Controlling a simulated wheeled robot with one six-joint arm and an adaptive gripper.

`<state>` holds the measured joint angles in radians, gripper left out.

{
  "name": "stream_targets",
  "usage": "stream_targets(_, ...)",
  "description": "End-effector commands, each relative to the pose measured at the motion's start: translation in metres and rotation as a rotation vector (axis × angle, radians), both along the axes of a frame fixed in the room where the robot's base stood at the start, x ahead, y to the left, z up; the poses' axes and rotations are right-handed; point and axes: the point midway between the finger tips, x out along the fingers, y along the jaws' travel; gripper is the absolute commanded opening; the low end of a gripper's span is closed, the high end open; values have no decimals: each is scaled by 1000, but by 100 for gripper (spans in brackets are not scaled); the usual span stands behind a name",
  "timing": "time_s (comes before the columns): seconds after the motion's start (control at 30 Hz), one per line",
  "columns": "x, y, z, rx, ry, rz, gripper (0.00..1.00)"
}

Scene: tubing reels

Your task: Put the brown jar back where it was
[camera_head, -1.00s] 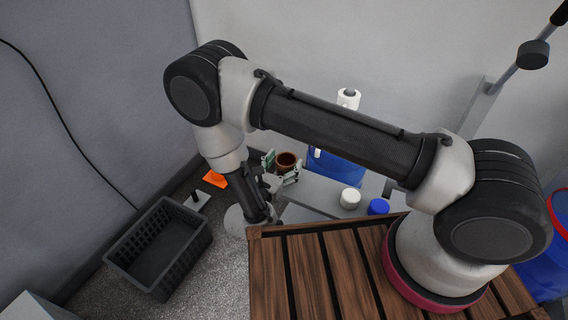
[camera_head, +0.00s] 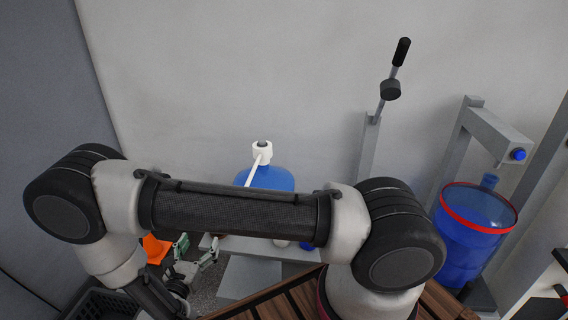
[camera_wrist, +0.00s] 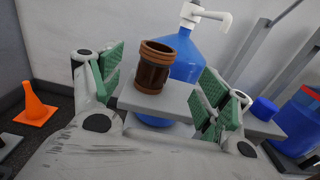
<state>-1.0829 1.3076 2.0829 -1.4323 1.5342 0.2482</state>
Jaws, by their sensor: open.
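The brown jar (camera_wrist: 152,68) stands upright on a grey bench (camera_wrist: 165,104) in the wrist view. It shows between the two green-padded fingers of my gripper (camera_wrist: 161,82), beyond their tips, with a gap on each side. The fingers are spread and hold nothing. In the head view my gripper (camera_head: 195,254) is at the lower left beside the bench (camera_head: 247,278).
A blue bottle with a white pump (camera_wrist: 186,52) stands behind the jar. A blue cap (camera_wrist: 264,108) sits at the bench's right. An orange cone (camera_wrist: 35,105) is at left. A black crate (camera_head: 98,303) and a red-rimmed blue container (camera_head: 470,218) flank the area in the head view.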

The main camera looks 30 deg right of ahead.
Motion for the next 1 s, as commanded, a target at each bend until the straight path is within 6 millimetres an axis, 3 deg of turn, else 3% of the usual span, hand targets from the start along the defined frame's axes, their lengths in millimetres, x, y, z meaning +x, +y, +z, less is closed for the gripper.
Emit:
stream_targets(0.07, 6, -5, 12, 21, -8, -36, 76)
stream_targets(0.17, 20, -23, 48, 88, -32, -151, 76)
stream_targets(0.3, 37, -77, 125, 251, -81, -416, 76)
stream_targets(0.47, 29, -152, 206, 485, -141, -739, 76)
stream_targets(0.7, -27, -248, 292, 896, -252, -1153, 76)
stream_targets(0.8, -59, -276, 317, 1090, -308, -1291, 76)
stream_targets(1.0, -124, -307, 353, 1516, -451, -1491, 76)
